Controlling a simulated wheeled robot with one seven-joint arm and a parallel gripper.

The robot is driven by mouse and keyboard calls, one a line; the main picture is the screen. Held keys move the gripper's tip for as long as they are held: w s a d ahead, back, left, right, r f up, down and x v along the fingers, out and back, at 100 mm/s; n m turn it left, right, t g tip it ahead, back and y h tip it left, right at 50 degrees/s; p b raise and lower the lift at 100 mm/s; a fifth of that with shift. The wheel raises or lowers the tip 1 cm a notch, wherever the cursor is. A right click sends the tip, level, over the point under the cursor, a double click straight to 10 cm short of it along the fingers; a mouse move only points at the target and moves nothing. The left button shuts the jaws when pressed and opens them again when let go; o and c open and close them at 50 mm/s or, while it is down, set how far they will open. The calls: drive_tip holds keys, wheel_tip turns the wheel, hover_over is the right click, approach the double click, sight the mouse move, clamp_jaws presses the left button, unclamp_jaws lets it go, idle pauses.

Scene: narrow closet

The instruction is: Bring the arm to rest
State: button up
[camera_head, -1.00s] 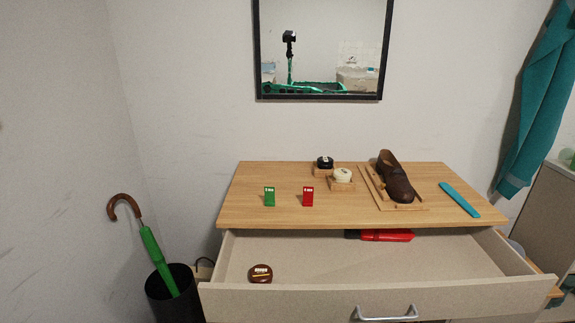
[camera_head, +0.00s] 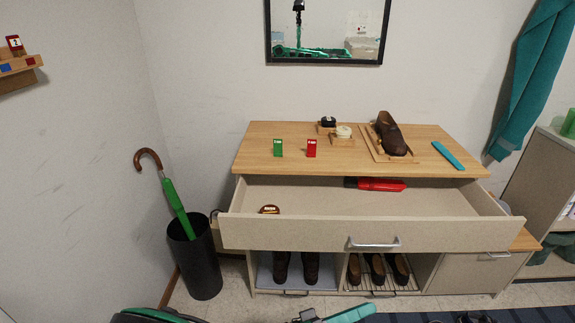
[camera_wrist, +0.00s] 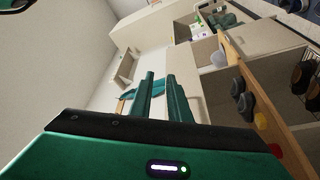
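My gripper (camera_wrist: 161,78) shows in the wrist view as two dark teal fingers with a gap between them and nothing held. In the head view, teal and dark parts of my own arm show at the bottom edge, in front of the cabinet, cut off by the frame. The cabinet (camera_head: 300,233) has its top drawer (camera_head: 455,205) pulled open. I cannot tell the exact distance between my gripper and the cabinet.
A brown shoe (camera_head: 390,137), a green block (camera_head: 278,148), a red block (camera_head: 311,148) and a teal shoehorn (camera_head: 448,155) lie on the cabinet top. A black umbrella bin (camera_head: 195,265) stands left. A teal cloth (camera_head: 530,80) hangs right.

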drive_tip(key=w+d+r+m+g+y, duration=0.1)
drive_tip(key=d+r+g+y, duration=0.45)
drive_tip(key=d, duration=0.25)
drive_tip(key=w+d+r+m+g+y, duration=0.1)
drive_tip(key=d+r+m+g+y, duration=0.1)
drive_tip(key=d+r+g+y, duration=0.35)
drive_tip(key=s+d+r+t+y, duration=0.5)
drive_tip(key=s+d+r+y, duration=0.3)
drive_tip(key=s+d+r, duration=0.1)
drive_tip(key=shift+s+d+t+y, duration=0.35)
drive_tip(key=shift+s+d, duration=0.25)
drive_tip(key=shift+s, duration=0.2)
drive_tip(key=shift+r, duration=0.1)
drive_tip(key=shift+w+f, duration=0.25)
drive_tip(key=shift+w, duration=0.4)
